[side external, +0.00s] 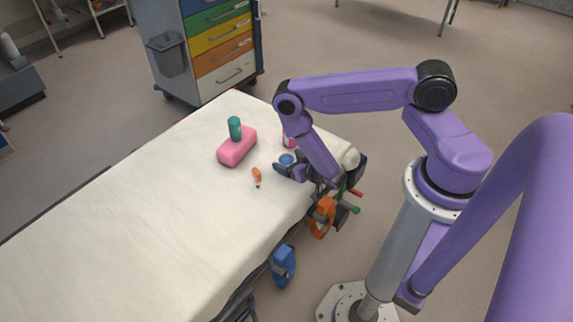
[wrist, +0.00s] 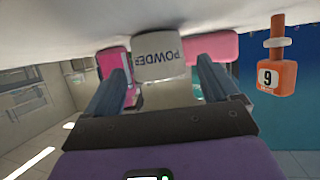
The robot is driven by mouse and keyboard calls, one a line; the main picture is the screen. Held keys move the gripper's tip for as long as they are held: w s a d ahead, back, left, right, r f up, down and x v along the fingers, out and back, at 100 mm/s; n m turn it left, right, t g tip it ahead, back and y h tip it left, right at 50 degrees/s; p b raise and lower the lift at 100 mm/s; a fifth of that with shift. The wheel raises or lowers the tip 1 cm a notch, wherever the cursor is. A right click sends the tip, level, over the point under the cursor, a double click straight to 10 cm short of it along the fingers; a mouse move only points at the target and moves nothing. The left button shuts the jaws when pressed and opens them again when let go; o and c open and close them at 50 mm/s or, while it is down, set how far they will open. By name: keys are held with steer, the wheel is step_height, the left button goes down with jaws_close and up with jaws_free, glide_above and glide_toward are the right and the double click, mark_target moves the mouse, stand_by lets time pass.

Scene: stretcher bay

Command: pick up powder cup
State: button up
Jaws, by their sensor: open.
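The powder cup (wrist: 160,68) is pale grey-white with the dark word POWDER on its side. The wrist view hangs upside down, with the cup against the white bed surface. My gripper (wrist: 158,80) is open, with one finger on each side of the cup in this view. I cannot tell whether the fingers touch it.
A pink block (side external: 237,147) with a teal cylinder (side external: 235,127) stands to the left on the white bed (side external: 130,220). An orange bottle (wrist: 277,65) marked 9 is near the cup. A magenta item (wrist: 113,68) stands close to one finger. The bed's lower left is clear.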

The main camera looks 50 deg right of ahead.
steer(key=shift+x, duration=1)
steer(key=c, duration=1.1)
steer(key=shift+r, duration=0.1)
